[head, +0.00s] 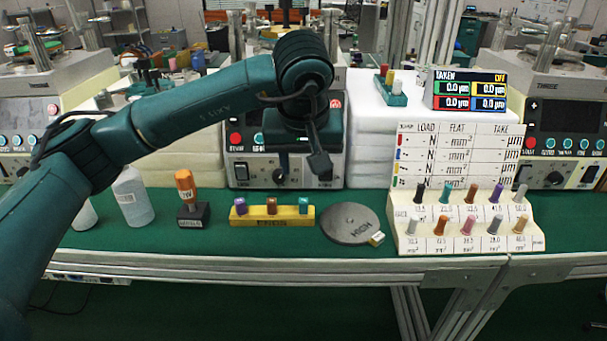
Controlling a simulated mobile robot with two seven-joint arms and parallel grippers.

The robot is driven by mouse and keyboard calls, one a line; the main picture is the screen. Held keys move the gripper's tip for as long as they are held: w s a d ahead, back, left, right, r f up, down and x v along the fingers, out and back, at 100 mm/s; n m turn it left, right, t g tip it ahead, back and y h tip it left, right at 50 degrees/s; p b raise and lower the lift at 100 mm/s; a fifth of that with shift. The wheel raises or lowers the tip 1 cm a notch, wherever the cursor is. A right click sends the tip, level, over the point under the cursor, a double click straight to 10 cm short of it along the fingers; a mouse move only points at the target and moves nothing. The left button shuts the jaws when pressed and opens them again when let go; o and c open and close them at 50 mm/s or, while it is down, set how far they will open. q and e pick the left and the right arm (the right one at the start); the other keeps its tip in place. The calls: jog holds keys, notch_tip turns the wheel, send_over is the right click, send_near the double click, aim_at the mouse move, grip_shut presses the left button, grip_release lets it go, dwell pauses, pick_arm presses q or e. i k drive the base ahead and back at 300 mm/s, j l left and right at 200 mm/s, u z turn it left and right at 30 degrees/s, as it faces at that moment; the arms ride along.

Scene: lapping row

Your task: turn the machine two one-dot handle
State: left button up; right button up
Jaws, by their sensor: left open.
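Machine two (236,155) appears to be the middle machine, at the back of the green bench, with a pale front panel largely hidden behind my left arm. A red button and a switch (241,171) show at the panel's left, and another switch (325,172) at its right. A dark round knob (279,176) shows low in the middle. Dot marks on the handles are too small to read. My left gripper (302,162) is open, pointing down in front of the panel, with nothing seen between its fingers. Whether it touches a handle I cannot tell. My right gripper is out of view.
On the bench stand a white bottle (133,197), an orange-handled stamp (188,200), a yellow block with pegs (272,217), a grey disc (350,223) and a white sample rack (465,240). Other machines flank left and right (560,130). White blocks (373,135) adjoin the middle machine.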

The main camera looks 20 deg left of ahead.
aim_at(234, 21)
jog(key=k, duration=1)
